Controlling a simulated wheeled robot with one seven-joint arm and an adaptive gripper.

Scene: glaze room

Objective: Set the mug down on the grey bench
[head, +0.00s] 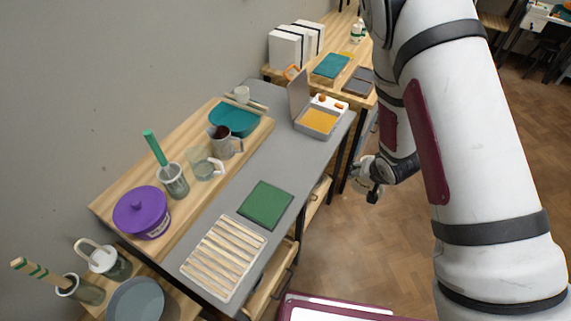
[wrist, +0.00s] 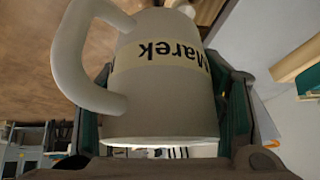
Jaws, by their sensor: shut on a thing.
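In the wrist view, a pale grey mug (wrist: 165,95) with a cream band reading "Marek" upside down fills the middle, its handle at the left. My gripper (wrist: 168,112) is shut on it, with a finger along each side. In the head view my gripper (head: 369,180) is right of the grey bench (head: 287,150), over the floor side and partly hidden by my arm; the mug cannot be made out there. The bench has bare grey surface between the green mat and the open grey box.
On the bench lie a slatted wooden rack (head: 224,258), a green mat (head: 265,205) and an open grey box (head: 318,122) with orange contents. A wooden shelf (head: 190,166) along the wall holds a purple pot (head: 141,212), jugs and a teal container (head: 233,118).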

